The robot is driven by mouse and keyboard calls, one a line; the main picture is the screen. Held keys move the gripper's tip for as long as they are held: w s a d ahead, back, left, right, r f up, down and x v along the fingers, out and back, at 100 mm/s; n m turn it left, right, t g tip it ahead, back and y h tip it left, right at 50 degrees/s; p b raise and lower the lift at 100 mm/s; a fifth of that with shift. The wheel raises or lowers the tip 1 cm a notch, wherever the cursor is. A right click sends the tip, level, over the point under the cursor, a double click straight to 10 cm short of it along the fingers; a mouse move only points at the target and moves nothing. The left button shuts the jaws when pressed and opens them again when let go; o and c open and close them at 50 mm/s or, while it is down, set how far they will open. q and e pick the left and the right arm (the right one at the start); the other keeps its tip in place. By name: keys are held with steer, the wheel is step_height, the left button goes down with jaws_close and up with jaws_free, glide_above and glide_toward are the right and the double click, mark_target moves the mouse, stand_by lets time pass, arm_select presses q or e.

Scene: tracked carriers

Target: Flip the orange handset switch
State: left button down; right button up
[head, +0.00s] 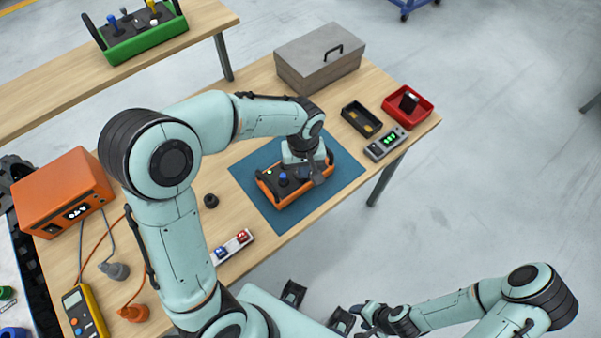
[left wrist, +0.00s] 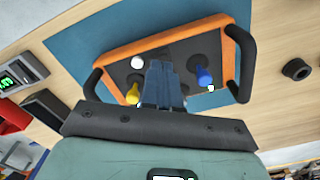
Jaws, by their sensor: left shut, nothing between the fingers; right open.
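The orange handset (head: 283,199) lies on a blue mat (head: 250,181) on the wooden table. It has a black top, dark side handles, a blue stick (head: 283,179), and, in the left wrist view, a yellow stick (left wrist: 132,94) and a white knob (left wrist: 137,62). My left gripper (left wrist: 162,72) is shut and empty, with its fingers over the middle of the handset panel. They hide part of the panel, and I cannot make out the switch or tell whether they touch it. My right gripper (head: 366,317) is open at the bottom, away from the table.
A grey toolbox (head: 318,62), a black tray (head: 361,119), a red bin (head: 421,110) and a grey meter (head: 385,145) stand behind and right. A switch strip (head: 232,246) and black knob (head: 211,200) lie left. A green handset (head: 145,40) sits on the far table.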

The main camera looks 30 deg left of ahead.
arm_select(q)
steer(key=shift+f+b, duration=0.65)
steer(key=shift+f, duration=0.3)
arm_select(e)
steer(key=shift+s+f, duration=0.35)
steer(key=shift+f, duration=0.4)
arm_select(q)
steer(key=shift+r+p, duration=2.1)
steer(key=shift+r, duration=1.45)
arm_select(e)
steer(key=w+r, duration=0.2)
steer(key=r, duration=0.1)
steer(key=w+r, duration=0.1)
steer(key=r, duration=0.1)
steer(key=shift+s, duration=0.1)
arm_select(q)
steer(key=shift+f, duration=0.1)
